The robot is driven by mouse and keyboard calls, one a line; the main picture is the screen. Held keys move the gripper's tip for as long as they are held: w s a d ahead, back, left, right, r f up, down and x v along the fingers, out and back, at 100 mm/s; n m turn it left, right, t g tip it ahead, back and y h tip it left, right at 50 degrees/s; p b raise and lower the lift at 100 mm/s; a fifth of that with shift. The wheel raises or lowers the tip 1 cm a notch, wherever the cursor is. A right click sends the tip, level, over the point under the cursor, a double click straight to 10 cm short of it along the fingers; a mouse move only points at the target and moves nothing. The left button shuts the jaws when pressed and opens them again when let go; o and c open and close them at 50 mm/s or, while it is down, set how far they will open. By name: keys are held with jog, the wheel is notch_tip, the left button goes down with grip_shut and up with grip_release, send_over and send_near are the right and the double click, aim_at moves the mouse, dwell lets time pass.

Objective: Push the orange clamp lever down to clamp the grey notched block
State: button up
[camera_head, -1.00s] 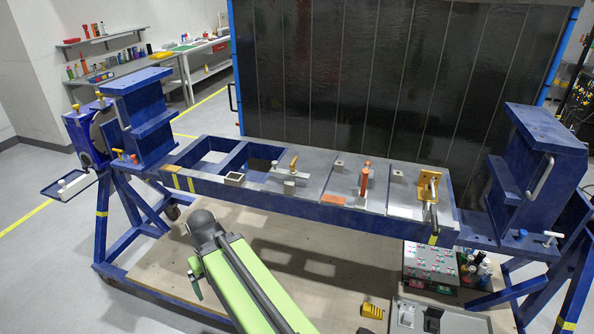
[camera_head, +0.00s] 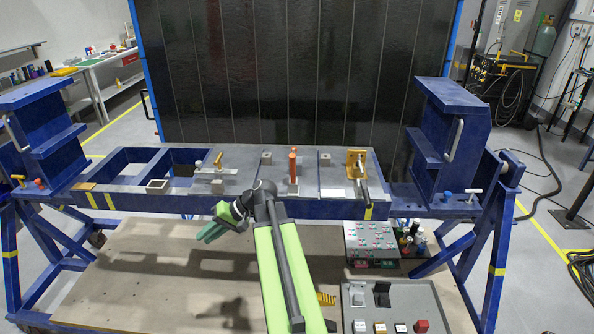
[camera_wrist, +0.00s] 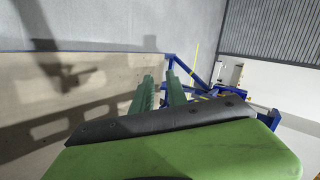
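In the head view an orange lever (camera_head: 292,166) stands upright on a grey plate at the middle of the blue bench. A yellow-orange lever (camera_head: 218,160) stands farther left beside a grey bar, with a small grey block (camera_head: 217,187) at the bar's front. I cannot tell which grey piece is the notched block. My gripper (camera_head: 205,234) is in front of the bench, below its front edge and left of the orange lever, its fingers pointing left. In the wrist view its green fingers (camera_wrist: 160,78) are apart with nothing between them. Both levers are out of reach of the fingers.
A yellow bracket (camera_head: 356,161) stands on the bench at right. Blue end posts (camera_head: 447,140) flank the bench. A button panel (camera_head: 371,242) and bottles stand on the lower board (camera_head: 120,270), which is clear at left.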

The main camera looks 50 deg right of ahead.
jog(key=s+d+r+m+t, duration=0.1)
jog(key=d+t, duration=0.1)
jog(key=d, duration=0.3)
jog(key=s+d+r+m+t+b, duration=0.1)
jog(key=s+d, duration=0.1)
jog(key=d, duration=0.3)
jog(key=s+d+r+m+t+b, duration=0.1)
jog(key=d+r+t, duration=0.1)
jog(key=d, duration=0.4)
jog(key=shift+s+r+t, duration=0.1)
jog(key=shift+s+t, duration=0.05)
jog(key=shift+t, duration=0.15)
grip_shut()
jog(key=m+t+h+b, duration=0.3)
jog(key=m+t+h, duration=0.15)
jog(key=t, duration=0.25)
send_near(293, 168)
notch_tip(293, 168, up, 2)
jog(key=s+d, duration=0.1)
jog(key=d, duration=0.2)
jog(key=p+x, duration=0.2)
jog(key=x, duration=0.8)
jog(key=shift+s+a+n+h, duration=0.1)
jog(key=shift+s+n+h, duration=0.05)
jog(key=shift+n+h, duration=0.1)
